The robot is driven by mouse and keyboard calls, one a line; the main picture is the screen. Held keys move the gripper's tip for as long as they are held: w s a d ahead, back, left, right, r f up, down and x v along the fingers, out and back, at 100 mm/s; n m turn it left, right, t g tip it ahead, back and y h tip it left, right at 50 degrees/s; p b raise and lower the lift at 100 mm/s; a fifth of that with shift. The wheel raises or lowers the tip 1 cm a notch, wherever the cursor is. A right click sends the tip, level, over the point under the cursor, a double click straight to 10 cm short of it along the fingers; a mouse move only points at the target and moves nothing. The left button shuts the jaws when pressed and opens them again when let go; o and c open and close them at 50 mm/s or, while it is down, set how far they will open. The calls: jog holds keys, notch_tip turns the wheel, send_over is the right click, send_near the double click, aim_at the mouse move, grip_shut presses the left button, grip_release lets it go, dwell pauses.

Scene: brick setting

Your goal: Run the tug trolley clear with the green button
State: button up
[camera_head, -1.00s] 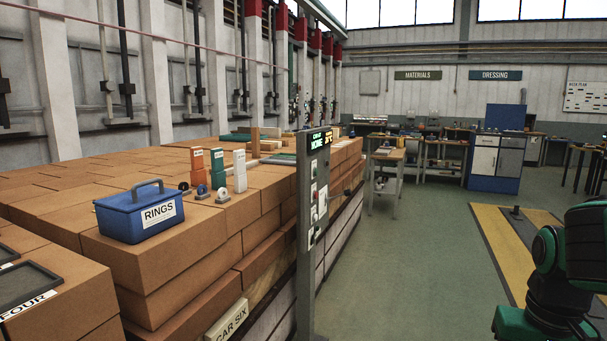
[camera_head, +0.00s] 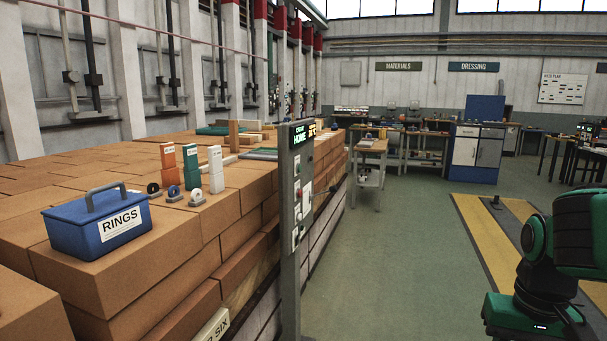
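A grey control post (camera_head: 291,250) stands at the right edge of the brick stack. Its panel (camera_head: 301,198) is seen at a steep angle, with several small buttons and plates. A display (camera_head: 303,133) on top shows HOME in green and a yellow reading beside it. I cannot make out which button is green. No tug trolley can be clearly picked out. A partly cut-off plate (camera_head: 213,327) ending in SIX is on the stack's side, low down. My green and black arm is at the lower right; my gripper is out of view.
A blue RINGS box (camera_head: 97,222) sits on the bricks (camera_head: 215,222). Orange (camera_head: 168,161), green (camera_head: 191,166) and white (camera_head: 215,169) blocks stand behind small rings. Green floor (camera_head: 400,270) right of the post is open.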

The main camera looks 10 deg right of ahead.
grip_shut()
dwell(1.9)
